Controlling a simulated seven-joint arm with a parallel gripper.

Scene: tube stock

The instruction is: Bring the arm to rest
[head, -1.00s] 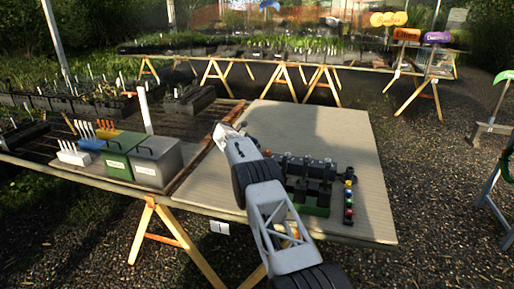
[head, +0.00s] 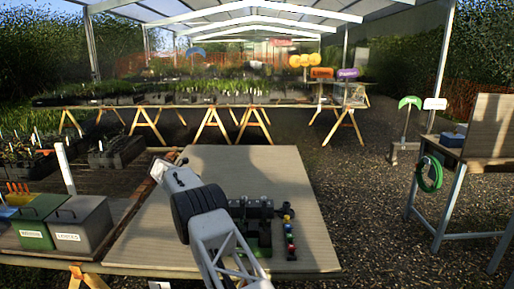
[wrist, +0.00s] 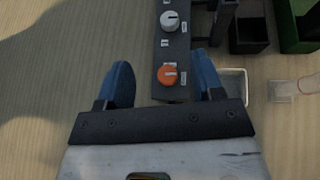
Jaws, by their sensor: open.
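My arm reaches over the pale wooden board of the table (head: 250,165) in the head view. My gripper (wrist: 165,85) shows in the wrist view with its two blue fingers apart. A dark strip with a white knob (wrist: 169,20) and an orange knob (wrist: 167,75) lies below and ahead of the fingers, its near end between them in the picture. I cannot tell the height between the fingers and the strip. Nothing is seen held.
A dark rack (head: 258,212) and a row of coloured knobs (head: 290,238) stand right of my arm. Green (head: 37,222) and grey (head: 80,225) lidded bins stand at the left. The far part of the board is bare. A side table (head: 470,150) stands at the right.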

